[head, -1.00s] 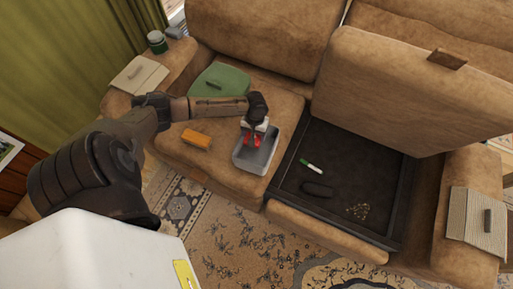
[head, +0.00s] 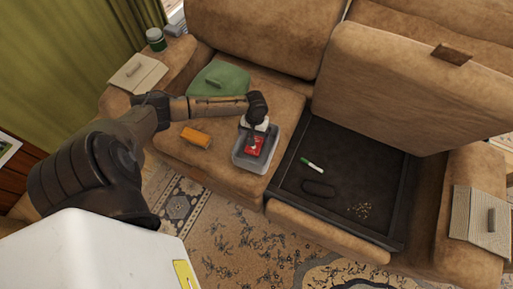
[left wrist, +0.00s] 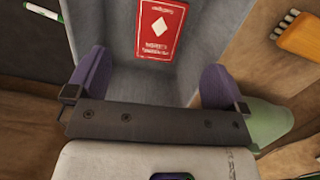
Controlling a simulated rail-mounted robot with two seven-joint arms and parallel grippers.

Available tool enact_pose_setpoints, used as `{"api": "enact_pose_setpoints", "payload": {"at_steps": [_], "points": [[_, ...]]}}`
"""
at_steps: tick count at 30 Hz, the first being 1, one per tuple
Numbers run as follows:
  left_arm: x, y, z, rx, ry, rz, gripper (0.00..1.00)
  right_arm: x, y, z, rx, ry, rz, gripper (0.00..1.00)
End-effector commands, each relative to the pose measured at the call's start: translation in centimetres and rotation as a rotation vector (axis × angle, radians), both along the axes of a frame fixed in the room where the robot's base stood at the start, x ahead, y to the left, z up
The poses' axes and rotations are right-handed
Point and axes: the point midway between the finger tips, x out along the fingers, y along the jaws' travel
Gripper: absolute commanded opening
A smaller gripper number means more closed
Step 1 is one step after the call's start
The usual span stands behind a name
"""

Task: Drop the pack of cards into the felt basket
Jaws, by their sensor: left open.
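The red pack of cards (head: 255,146) lies inside the grey felt basket (head: 240,160), on its floor. In the left wrist view the pack (left wrist: 161,29) shows its face with a white diamond, and the basket's grey wall (left wrist: 107,30) stands beside it. The basket sits on the sofa's left seat cushion. My left gripper (head: 256,138) is directly over the basket. In the left wrist view its purple-padded fingers (left wrist: 158,85) are spread wide, with nothing between them, apart from the pack. My right gripper is not in view.
An orange brush (head: 196,138) and a green bag-like item (head: 220,80) lie on the same cushion. To the right is an open dark storage compartment (head: 340,215) with a green-and-white marker (head: 312,165) and a dark case (head: 318,188). The raised seat (head: 405,95) stands behind it.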

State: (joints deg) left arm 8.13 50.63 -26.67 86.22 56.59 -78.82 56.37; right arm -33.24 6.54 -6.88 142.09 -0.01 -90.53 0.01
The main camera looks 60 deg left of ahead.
Motion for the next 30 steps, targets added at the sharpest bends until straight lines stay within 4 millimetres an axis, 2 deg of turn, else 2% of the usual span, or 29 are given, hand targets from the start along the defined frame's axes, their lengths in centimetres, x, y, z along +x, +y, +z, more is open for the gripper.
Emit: {"api": "enact_pose_setpoints", "payload": {"at_steps": [5,21,30], "points": [[0.1,0.1,1.2,0.000,0.000,0.000,0.99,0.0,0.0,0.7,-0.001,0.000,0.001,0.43],[1.0,0.9,11.0,0.001,-0.001,0.000,0.99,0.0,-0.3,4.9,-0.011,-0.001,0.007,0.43],[1.2,1.2,13.5,0.001,-0.001,0.000,0.99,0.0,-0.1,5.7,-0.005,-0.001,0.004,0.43]]}}
